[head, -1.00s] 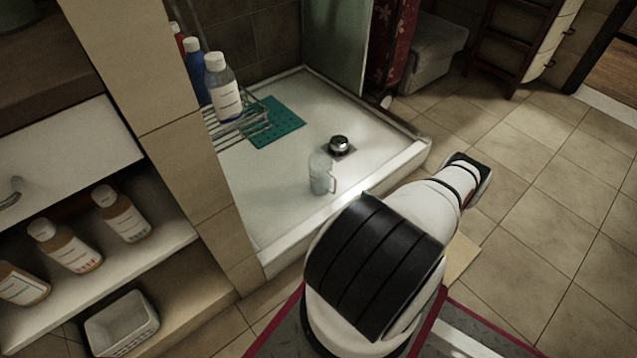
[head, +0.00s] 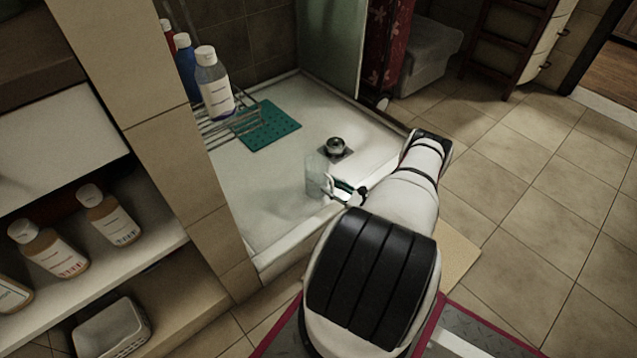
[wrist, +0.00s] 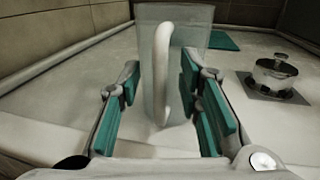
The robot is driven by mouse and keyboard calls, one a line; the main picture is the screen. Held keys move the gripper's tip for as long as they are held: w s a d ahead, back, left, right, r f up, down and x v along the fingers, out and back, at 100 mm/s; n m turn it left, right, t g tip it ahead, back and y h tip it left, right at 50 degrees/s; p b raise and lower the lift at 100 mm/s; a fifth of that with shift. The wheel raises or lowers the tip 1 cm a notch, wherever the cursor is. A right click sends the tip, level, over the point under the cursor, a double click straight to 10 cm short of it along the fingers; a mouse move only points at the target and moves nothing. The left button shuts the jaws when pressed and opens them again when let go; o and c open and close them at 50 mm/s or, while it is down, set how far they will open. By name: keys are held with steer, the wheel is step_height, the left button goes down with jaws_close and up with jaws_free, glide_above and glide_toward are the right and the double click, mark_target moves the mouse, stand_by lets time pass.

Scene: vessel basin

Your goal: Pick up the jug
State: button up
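The jug (head: 315,176) is a clear, pale vessel standing upright on the white shower basin floor, near its front rim. In the wrist view the jug (wrist: 149,45) stands straight ahead with its pale curved handle (wrist: 163,75) facing me. My gripper (wrist: 160,88) is open, with its teal-padded fingers on either side of the handle. I cannot tell whether either finger touches it. In the head view my gripper (head: 346,190) reaches over the basin rim at the jug's right side, partly hidden by my arm.
A chrome drain fitting (head: 336,147) stands just behind the jug. A green mat (head: 269,126) lies farther back. A wire rack (head: 215,128) with several bottles is at the left. The white basin rim (head: 285,247) and a tiled wall edge (head: 185,165) are nearby.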

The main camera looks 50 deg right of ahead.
jaws_close()
steer(key=shift+r, duration=0.15)
